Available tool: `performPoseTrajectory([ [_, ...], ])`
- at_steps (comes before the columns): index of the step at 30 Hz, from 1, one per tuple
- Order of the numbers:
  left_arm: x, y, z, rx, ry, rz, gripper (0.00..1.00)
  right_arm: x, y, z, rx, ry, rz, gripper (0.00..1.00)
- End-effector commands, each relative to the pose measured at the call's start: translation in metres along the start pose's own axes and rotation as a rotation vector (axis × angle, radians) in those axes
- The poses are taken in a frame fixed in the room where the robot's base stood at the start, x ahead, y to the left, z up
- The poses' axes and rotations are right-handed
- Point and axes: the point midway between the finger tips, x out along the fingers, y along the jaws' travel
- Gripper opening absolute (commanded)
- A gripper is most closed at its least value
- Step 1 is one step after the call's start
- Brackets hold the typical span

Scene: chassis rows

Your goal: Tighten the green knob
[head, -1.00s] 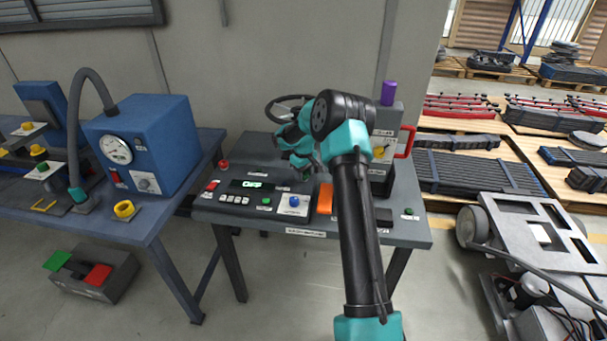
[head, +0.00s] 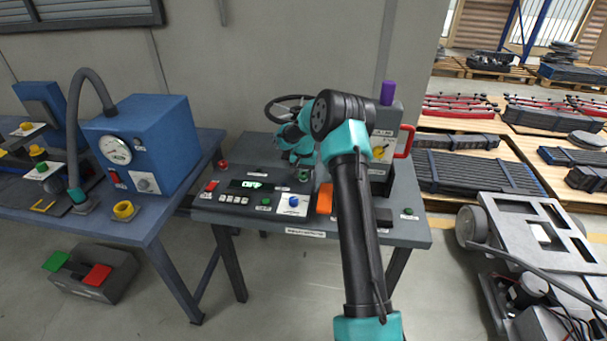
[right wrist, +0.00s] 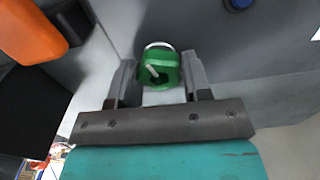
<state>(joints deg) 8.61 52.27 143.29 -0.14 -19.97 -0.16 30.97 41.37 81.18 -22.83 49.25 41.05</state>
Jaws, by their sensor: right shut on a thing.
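The green knob (right wrist: 163,67) sits between the two fingers of my right gripper (right wrist: 157,76) in the right wrist view, with a pale pointer mark on its top. The fingers are closed against its sides. In the head view the knob (head: 303,176) shows at the back right of the dark control panel (head: 236,197), partly hidden by my right gripper (head: 299,165), which reaches down onto it from above. My left gripper is in neither view.
A blue knob (head: 293,202) on a white plate and an orange block (head: 325,198) are close in front of the gripper. A black handwheel (head: 270,110) stands behind it. A grey box with a red handle (head: 405,142) is to the right.

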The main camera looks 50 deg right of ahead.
Motion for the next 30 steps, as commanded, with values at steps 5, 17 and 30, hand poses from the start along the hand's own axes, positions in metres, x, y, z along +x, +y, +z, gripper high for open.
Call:
performPoseTrajectory([
  [5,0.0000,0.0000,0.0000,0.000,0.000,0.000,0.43,-0.0042,0.0001,-0.0017,0.123,0.007,-0.003,0.21],
  [17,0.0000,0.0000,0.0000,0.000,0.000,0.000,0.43,-0.0046,0.0003,-0.0020,0.244,0.008,-0.004,0.21],
  [30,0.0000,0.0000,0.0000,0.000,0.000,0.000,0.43,-0.0045,0.0003,-0.0021,0.246,0.008,-0.004,0.53],
])
